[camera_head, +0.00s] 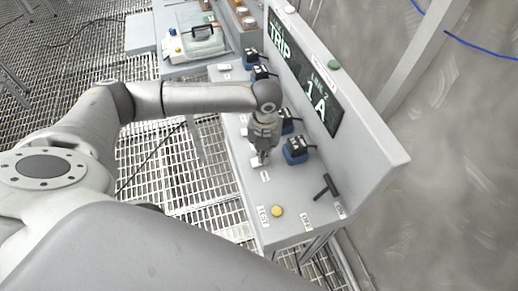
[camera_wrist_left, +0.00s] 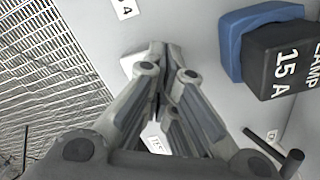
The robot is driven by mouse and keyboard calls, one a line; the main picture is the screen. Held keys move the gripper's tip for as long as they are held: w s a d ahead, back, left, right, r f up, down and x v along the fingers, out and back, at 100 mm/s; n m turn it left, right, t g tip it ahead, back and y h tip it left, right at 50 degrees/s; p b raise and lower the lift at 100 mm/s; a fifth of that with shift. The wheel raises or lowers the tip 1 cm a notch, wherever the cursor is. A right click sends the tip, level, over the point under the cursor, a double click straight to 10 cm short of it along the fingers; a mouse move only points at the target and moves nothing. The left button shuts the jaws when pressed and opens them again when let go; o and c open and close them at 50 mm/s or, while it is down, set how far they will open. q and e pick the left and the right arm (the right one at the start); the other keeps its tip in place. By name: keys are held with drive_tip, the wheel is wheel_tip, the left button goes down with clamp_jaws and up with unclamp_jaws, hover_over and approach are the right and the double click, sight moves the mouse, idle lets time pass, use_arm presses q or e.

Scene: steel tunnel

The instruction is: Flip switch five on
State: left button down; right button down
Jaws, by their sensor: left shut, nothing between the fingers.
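My left gripper (camera_head: 262,160) points down at the grey panel top (camera_head: 290,187), in its near half. Its fingers are shut with nothing between them, and they also show in the left wrist view (camera_wrist_left: 158,48). A white switch (camera_wrist_left: 129,64) is beside and partly behind the fingertips there; I cannot tell whether they touch or which way it is set. In the head view the switch (camera_head: 255,161) is mostly hidden by the gripper. A label reading 4 (camera_wrist_left: 123,9) lies beyond it. My right gripper is not in view.
Blue-and-black blocks (camera_head: 295,150) line the panel, one marked LAMP 15 A (camera_wrist_left: 284,62). A black T-handle (camera_head: 325,187) and a yellow button (camera_head: 277,211) are at the near end. An upright display (camera_head: 325,98) backs the panel.

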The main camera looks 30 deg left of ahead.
use_arm(q)
drive_tip(key=shift+f, duration=0.6)
drive_tip(key=shift+s, duration=0.1)
wheel_tip(320, 180, up, 7)
drive_tip(key=p, duration=0.7)
drive_tip(key=shift+r, duration=0.15)
idle(0.5)
